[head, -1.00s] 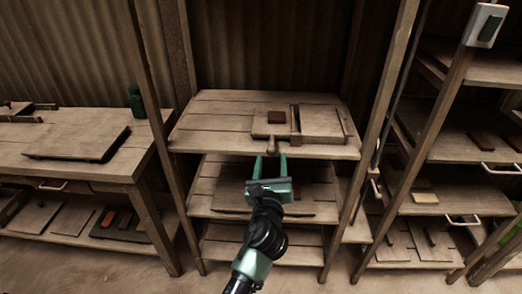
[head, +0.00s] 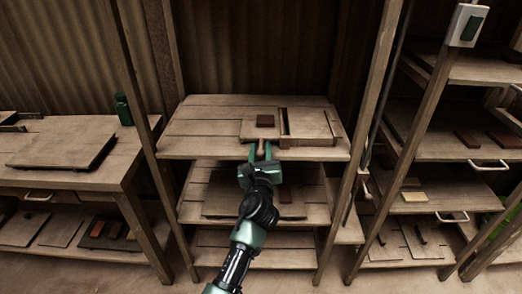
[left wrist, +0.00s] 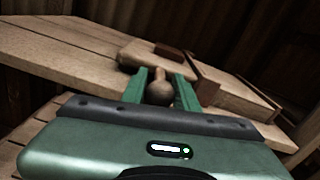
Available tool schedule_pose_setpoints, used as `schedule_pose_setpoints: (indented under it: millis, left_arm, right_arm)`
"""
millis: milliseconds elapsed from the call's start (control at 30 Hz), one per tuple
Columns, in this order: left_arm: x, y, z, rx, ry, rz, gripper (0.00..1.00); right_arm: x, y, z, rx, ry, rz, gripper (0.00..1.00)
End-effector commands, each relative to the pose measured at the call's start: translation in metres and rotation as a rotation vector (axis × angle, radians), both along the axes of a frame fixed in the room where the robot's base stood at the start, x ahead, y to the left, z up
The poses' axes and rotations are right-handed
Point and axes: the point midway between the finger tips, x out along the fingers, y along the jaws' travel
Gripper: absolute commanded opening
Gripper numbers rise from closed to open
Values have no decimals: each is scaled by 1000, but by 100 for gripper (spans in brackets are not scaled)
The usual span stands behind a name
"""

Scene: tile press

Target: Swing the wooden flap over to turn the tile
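The wooden flap (head: 250,130) lies flat on the top shelf, with a small dark red-brown tile (head: 265,120) on it. A round wooden knob (left wrist: 160,92) sticks out at the flap's front edge. My left gripper (head: 260,152) is at the shelf's front edge, its green fingers on either side of the knob. The fingers are spread, and I cannot tell whether they touch the knob. To the flap's right is a shallow wooden tray-like bed (head: 318,124) with a raised left bar. In the left wrist view the tile (left wrist: 168,52) lies beyond the knob. My right gripper is not in view.
The left part of the top shelf (head: 195,125) is bare. Upright posts flank the shelf. A bench at the left holds a flat board (head: 62,150) and a green canister (head: 123,109). Lower shelves and a rack at the right hold several boards and tiles.

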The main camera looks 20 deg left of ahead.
Motion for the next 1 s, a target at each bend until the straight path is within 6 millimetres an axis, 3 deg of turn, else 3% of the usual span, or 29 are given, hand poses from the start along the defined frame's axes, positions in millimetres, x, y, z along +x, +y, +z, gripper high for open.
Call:
schedule_pose_setpoints:
  millis: [33,100,1000]
  left_arm:
    - [0,0,0,0,0,0,12]
    - [0,0,0,0,0,0,0]
    - [0,0,0,1,0,0,0]
  right_arm:
    - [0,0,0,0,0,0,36]
    - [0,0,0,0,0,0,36]
    - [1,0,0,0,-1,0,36]
